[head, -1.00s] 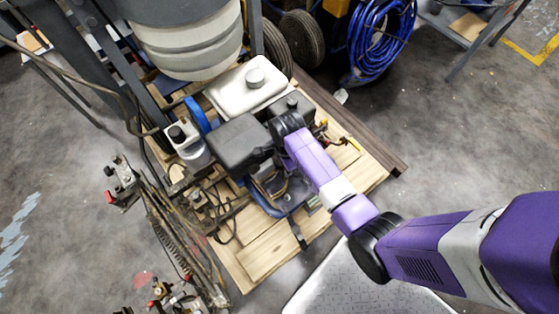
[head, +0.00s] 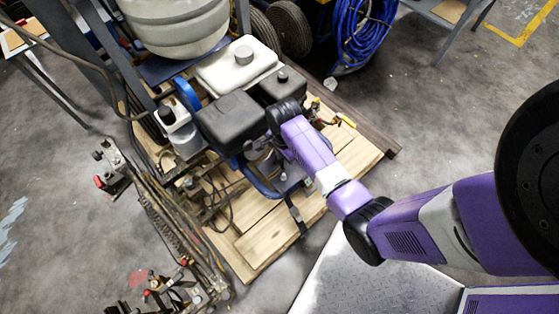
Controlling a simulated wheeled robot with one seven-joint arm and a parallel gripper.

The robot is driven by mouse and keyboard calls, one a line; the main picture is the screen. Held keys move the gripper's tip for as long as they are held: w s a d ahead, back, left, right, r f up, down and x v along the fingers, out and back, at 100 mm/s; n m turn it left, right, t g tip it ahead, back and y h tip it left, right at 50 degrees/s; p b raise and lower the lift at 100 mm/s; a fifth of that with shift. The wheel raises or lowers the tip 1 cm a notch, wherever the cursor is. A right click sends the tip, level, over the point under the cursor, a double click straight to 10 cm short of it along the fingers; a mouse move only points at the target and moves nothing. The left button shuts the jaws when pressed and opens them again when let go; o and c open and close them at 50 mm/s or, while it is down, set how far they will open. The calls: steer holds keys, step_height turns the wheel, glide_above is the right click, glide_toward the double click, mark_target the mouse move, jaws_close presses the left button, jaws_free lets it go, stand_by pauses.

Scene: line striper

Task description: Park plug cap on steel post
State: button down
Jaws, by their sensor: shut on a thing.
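My gripper (head: 262,150) is at the end of the purple arm, low beside the engine (head: 232,120) with its black covers, on the side facing me. It is shut, with its fingertips largely hidden by the wrist and engine parts. The plug cap at the fingers is too small and covered to make out clearly. I cannot pick out the steel post among the engine's parts. Whether the cap touches the post cannot be told.
The engine, with a white fuel tank (head: 236,66), sits on a wooden pallet (head: 262,240). A blue frame tube (head: 268,205) runs close below my gripper. Hoses and valves (head: 180,210) crowd the left. A blue hose coil (head: 365,35) hangs behind.

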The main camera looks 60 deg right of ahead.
steer(key=b, duration=0.6)
glide_above(284, 175)
steer(key=shift+w+f, duration=0.1)
steer(key=shift+f, duration=2.85)
steer(key=shift+r+p, duration=0.1)
steer(key=shift+p, duration=0.25)
steer(key=shift+f+b, duration=0.95)
steer(key=shift+f, duration=0.85)
steer(key=c, duration=1.1)
jaws_free()
steer(key=shift+o, duration=1.4)
